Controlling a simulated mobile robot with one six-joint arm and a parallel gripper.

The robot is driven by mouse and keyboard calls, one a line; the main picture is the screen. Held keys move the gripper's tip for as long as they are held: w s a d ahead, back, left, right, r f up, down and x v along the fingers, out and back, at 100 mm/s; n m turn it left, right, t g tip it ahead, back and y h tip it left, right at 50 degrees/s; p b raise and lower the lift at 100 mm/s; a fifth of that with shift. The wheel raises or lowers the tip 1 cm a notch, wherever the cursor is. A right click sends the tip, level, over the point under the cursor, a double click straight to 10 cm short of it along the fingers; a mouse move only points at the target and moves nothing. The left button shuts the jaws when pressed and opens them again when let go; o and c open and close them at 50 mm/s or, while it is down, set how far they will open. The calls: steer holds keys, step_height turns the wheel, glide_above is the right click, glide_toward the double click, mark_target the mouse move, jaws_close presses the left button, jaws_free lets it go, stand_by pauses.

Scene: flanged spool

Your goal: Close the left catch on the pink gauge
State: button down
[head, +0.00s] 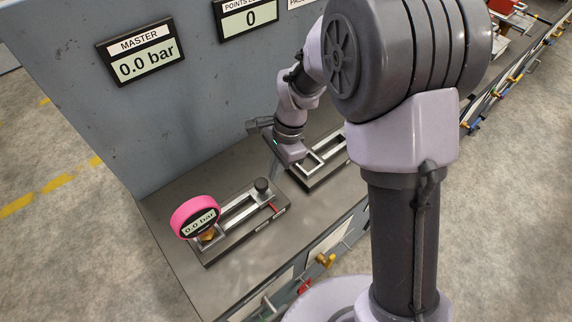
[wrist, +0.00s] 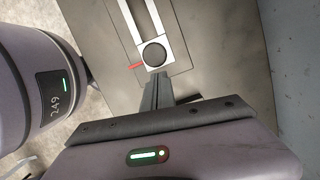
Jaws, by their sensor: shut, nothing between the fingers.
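The pink gauge (head: 195,215) stands at the left end of a dark base plate on the bench and reads 0.0 bar. A brass fitting (head: 208,236) shows under it. A silver frame (head: 237,208) runs right from it to a round black knob (head: 262,185), with a small red lever (head: 275,207) beside the knob. In the wrist view, the knob (wrist: 154,54) and red lever (wrist: 136,66) lie just beyond the fingertips. My gripper (wrist: 157,79) is shut and empty, pointing down near the knob end. I cannot make out the gauge's left catch.
A second base with a silver frame (head: 325,156) sits to the right, close to my wrist. A grey panel rises behind the bench, carrying a MASTER display (head: 140,51) at 0.0 bar and another display (head: 249,18) showing 0. The bench front (head: 215,285) is bare.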

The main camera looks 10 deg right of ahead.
mark_target(258, 190)
steer(key=shift+s+a, duration=0.1)
steer(key=shift+a, duration=0.15)
steer(key=s+a, duration=0.1)
steer(key=a, duration=0.1)
steer(key=s+a, duration=0.2)
steer(key=shift+a, duration=0.15)
stand_by(0.4)
